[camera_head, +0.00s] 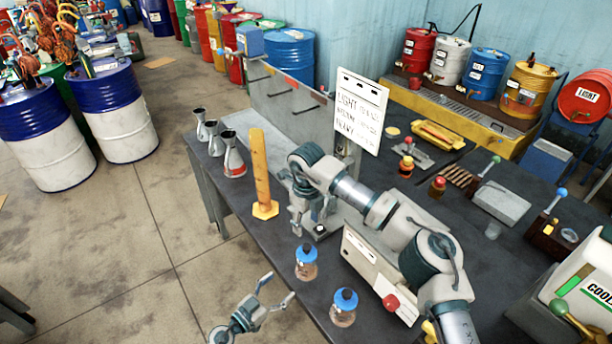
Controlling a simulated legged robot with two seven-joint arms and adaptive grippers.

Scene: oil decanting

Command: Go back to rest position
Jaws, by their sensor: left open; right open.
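My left gripper (279,286) is at the bottom, over the floor just off the table's near edge. Its two fingers are spread and hold nothing. My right arm reaches in from the lower right. My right gripper (308,220) points down over the table beside the yellow cylinder (261,170), with its fingers apart. A small grey stand with a dark top (320,230) is at its fingertips; I cannot tell whether they touch. Two blue-capped jars (306,265) (343,309) stand on the table to the right of my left gripper.
The dark table (262,228) carries metal funnel-shaped vessels (232,158), a white sign (358,112), a white box with a red knob (372,262) and small bottles. A white coolant container (585,272) is at right. Drums (119,108) stand behind.

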